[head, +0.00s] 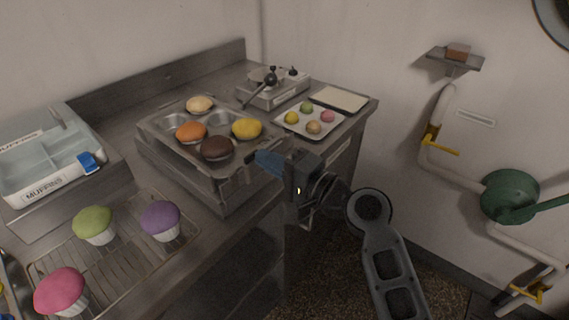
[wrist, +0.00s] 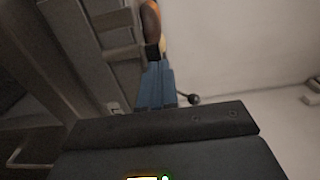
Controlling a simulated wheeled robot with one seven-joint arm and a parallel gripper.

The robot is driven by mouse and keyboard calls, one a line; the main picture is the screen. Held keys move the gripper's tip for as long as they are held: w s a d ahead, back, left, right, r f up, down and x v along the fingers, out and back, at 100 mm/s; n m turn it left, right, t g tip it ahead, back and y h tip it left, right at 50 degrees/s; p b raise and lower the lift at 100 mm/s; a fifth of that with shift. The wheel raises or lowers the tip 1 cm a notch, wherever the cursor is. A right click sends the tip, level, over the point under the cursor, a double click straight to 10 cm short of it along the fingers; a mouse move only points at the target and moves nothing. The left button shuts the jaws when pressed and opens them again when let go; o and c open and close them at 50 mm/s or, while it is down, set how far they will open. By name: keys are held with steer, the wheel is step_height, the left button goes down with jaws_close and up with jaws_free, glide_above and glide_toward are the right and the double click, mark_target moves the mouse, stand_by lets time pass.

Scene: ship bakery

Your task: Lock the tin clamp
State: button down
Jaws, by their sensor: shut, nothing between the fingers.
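The muffin tin (head: 164,125) sits on a metal block on the counter, with several muffins in its cups. A thin lever with a black ball knob (head: 271,80) slants up beside the tin's far right corner; I take it for the clamp lever, but its base is unclear. A rod with a black knob also shows in the wrist view (wrist: 195,99), right of my fingers. My gripper (head: 262,158) is shut and empty, its blue fingers (wrist: 154,85) at the tin's near right corner. I cannot tell whether they touch it.
A small tray (head: 284,124) of coloured balls and a pale board (head: 340,98) lie at the right end. A metal appliance (head: 292,88) stands behind. A wire rack (head: 120,258) with several muffins and a muffin box (head: 75,140) are left. Pipes run along the right wall.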

steer(key=shift+w+a, duration=0.15)
steer(key=shift+a, duration=0.05)
steer(key=shift+w+f+b, duration=0.1)
steer(key=shift+f+b, duration=0.05)
steer(key=shift+b, duration=0.35)
